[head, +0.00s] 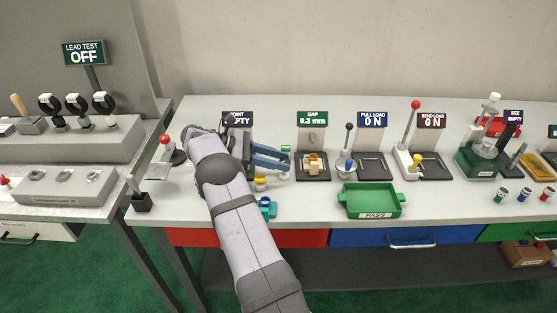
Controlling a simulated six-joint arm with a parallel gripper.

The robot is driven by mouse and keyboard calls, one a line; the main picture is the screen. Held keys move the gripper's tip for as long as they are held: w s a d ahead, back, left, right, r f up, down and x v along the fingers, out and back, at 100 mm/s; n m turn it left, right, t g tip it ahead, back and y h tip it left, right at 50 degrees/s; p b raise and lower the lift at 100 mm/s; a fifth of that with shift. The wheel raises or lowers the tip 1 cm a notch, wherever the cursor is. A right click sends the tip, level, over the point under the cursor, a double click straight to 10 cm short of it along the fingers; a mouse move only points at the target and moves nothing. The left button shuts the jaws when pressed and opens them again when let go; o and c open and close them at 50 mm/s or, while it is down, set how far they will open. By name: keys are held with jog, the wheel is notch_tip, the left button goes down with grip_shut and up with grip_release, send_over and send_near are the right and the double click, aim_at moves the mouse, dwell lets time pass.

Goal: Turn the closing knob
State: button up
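My gripper (289,161) reaches in from the left over the bench, its blue fingers pointing right. The fingers look apart, with nothing clearly seen between them. No part is labelled as the closing knob, so I cannot tell which one it is. A brass knob-like part (314,162) sits on the dark plate under the "GAP 0.3 mm" sign (312,118), just right of the fingertips and apart from them. A small yellow-topped part (260,183) stands below the gripper. The station behind my arm, with a sign (239,118) ending in "EMPTY", is mostly hidden.
A green tray (370,213) labelled PASS stands at the bench front. Stations with PULL LOAD (372,119) and BEND LOAD (432,120) signs and upright levers stand to the right. A red-knobbed lever (165,141) stands left of my arm. A small teal part (267,208) lies near the front edge.

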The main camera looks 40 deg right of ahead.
jog(key=shift+o, duration=1.2)
jog(key=shift+r, duration=0.1)
notch_tip(320, 180, up, 10)
jog(key=b, duration=0.1)
